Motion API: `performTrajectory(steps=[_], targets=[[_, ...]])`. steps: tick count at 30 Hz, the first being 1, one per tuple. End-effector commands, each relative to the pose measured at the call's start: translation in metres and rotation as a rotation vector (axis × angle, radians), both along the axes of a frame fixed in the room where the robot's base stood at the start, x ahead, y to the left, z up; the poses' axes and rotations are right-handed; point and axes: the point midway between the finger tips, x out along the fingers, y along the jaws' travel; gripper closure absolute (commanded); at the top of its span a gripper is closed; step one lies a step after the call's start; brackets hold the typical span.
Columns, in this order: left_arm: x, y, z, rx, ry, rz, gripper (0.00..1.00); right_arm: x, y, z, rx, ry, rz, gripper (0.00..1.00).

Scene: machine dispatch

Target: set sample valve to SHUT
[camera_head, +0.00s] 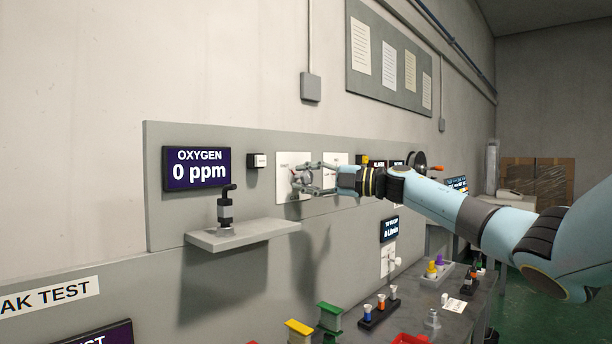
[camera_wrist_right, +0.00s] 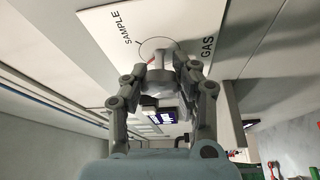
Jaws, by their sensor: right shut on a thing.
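The sample valve is a small round knob (camera_head: 299,181) on a white plate (camera_head: 284,164) fixed to the grey wall panel. In the right wrist view the plate (camera_wrist_right: 105,22) carries the words SAMPLE and GAS. My right gripper (camera_head: 309,181) reaches in from the right and is shut on the knob, with a finger on either side. The fingers hide part of the knob and plate, and I cannot read a SHUT label. My left gripper is out of view.
An OXYGEN display (camera_head: 196,169) reading 0 ppm and a small shelf (camera_head: 255,232) with a dark fitting (camera_head: 226,212) are left of the valve. Another white plate (camera_head: 335,160) lies behind my gripper. A bench (camera_head: 430,300) with small items stands below right.

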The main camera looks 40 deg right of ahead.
Motion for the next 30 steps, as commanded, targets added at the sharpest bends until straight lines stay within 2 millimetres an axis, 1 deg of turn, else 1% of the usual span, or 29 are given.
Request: performTrajectory(steps=[1,9,25,26,30], targets=[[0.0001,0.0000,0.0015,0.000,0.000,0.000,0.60,-0.0005,0.0009,-0.0033,-0.024,0.005,0.004,1.00],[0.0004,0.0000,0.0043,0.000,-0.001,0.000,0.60,-0.0006,0.0008,-0.0047,-0.115,-0.002,0.004,1.00],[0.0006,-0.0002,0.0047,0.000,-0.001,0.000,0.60,-0.0008,0.0013,-0.0062,-0.136,-0.002,0.005,1.00],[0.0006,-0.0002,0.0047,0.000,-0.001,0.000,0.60,-0.0008,0.0013,-0.0062,-0.136,-0.002,0.005,0.71],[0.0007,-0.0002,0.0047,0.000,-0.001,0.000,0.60,-0.0005,0.0011,-0.0050,-0.135,-0.004,0.005,0.52]])
